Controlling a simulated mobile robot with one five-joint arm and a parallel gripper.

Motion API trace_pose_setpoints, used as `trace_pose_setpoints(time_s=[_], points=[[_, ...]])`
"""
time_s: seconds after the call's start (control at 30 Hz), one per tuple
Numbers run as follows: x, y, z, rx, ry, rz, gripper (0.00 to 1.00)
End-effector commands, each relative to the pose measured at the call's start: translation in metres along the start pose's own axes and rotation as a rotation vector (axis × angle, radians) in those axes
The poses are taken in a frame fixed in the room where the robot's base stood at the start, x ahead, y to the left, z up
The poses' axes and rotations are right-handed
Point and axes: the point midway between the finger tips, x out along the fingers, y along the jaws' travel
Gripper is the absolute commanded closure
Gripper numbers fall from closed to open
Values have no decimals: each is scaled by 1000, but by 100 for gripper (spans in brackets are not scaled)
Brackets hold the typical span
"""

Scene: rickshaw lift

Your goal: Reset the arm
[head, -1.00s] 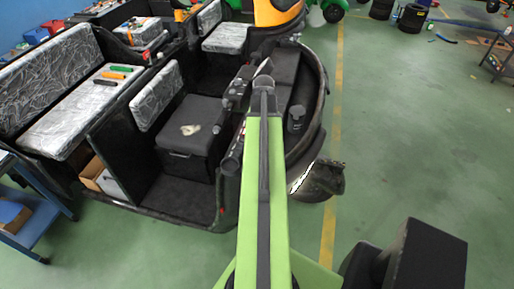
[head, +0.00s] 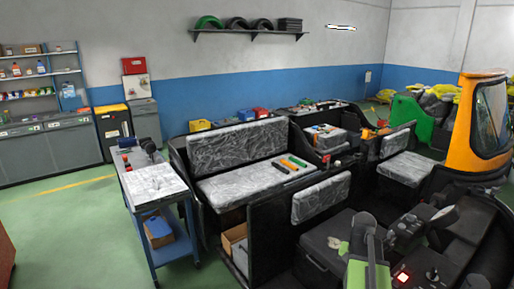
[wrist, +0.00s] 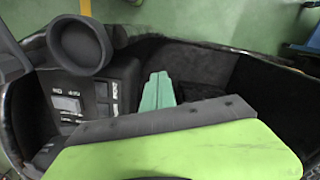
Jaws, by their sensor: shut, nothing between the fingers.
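My gripper (wrist: 158,78) shows in the wrist view as two pale teal fingers side by side, shut and empty. It is over the dark interior of the vehicle, beside a control panel (wrist: 88,98). My green arm link with a dark grey edge fills the lower part of that view. In the head view my green and grey arm (head: 368,262) stands at the lower right, in front of the rickshaw's black seats. The gripper itself cannot be made out there.
The black rickshaw body (head: 265,222) with silver-wrapped seats (head: 240,147) fills the middle and right. An orange cab (head: 484,115) is at the right. A blue cart (head: 156,205) stands left of the rickshaw. Green floor (head: 70,225) is open at the left.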

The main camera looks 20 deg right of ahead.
Motion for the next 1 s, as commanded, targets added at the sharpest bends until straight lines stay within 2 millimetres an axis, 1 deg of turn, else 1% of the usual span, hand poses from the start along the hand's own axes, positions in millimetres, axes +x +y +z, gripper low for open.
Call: trace_pose_setpoints(time_s=[0.03, 0.07, 0.1, 0.17, 0.2, 0.27, 0.3, 0.4, 0.5, 0.53, 0.57, 0.67, 1.0], points=[[21, -44, 19, -84, 0, 0, 100], [27, -68, 30, -131, 0, 0, 100], [34, -98, 47, -196, 0, 0, 100], [46, -142, 75, -297, 0, 0, 100], [53, -168, 96, -367, 0, 0, 100], [64, -204, 130, -470, 0, 1, 100], [70, -224, 153, -537, 0, 1, 100], [82, -260, 203, -684, 0, 1, 100], [87, -275, 237, -795, 0, 1, 100], [85, -270, 242, -825, 0, 1, 100], [83, -266, 243, -848, 0, 1, 100], [82, -268, 239, -886, 0, 1, 100], [82, -268, 238, -885, 0, 0, 100]])
